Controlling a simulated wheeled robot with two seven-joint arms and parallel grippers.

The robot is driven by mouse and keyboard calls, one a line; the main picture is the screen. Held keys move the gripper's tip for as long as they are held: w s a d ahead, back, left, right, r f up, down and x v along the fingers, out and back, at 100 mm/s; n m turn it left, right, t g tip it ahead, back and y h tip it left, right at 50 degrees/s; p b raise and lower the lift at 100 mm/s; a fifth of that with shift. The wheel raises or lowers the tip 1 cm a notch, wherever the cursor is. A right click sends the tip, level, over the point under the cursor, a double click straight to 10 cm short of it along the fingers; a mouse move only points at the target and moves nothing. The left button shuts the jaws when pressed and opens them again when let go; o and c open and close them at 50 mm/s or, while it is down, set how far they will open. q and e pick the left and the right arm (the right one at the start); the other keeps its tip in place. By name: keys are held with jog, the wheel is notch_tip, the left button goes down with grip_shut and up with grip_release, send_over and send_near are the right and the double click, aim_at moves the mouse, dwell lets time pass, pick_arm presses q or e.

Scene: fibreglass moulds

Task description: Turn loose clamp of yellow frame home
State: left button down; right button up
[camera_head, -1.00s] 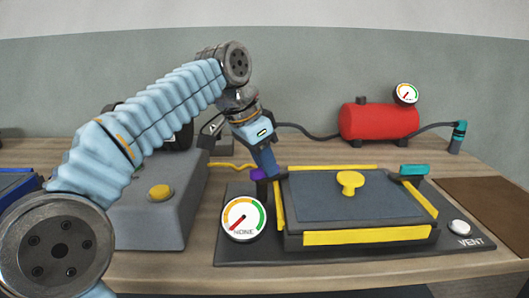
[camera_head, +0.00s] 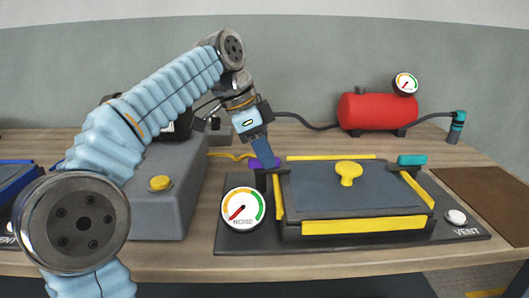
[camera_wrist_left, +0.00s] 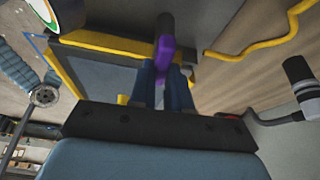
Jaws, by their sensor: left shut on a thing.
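The yellow frame (camera_head: 363,226) lies on a dark base around a grey panel with a yellow knob (camera_head: 348,172). A purple clamp (camera_head: 254,163) stands at its back left corner; its purple part also shows in the left wrist view (camera_wrist_left: 163,57). My left gripper (camera_head: 264,160) comes down from above and is shut on the purple clamp, its fingers hiding part of it. In the left wrist view the fingers (camera_wrist_left: 166,80) lie either side of the purple end. A teal clamp (camera_head: 412,160) sits over the back right corner. My right gripper is not in view.
A gauge (camera_head: 243,208) stands at the base's front left, a white vent button (camera_head: 456,217) at its right. A grey box with a yellow button (camera_head: 161,183) is to the left. A red tank (camera_head: 378,111) with hoses stands behind. A yellow hose (camera_head: 232,155) runs near the clamp.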

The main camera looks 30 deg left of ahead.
pick_arm(q)
jog(key=c, duration=1.1)
grip_release()
jog(key=v, duration=0.7)
jog(key=shift+r, duration=0.3)
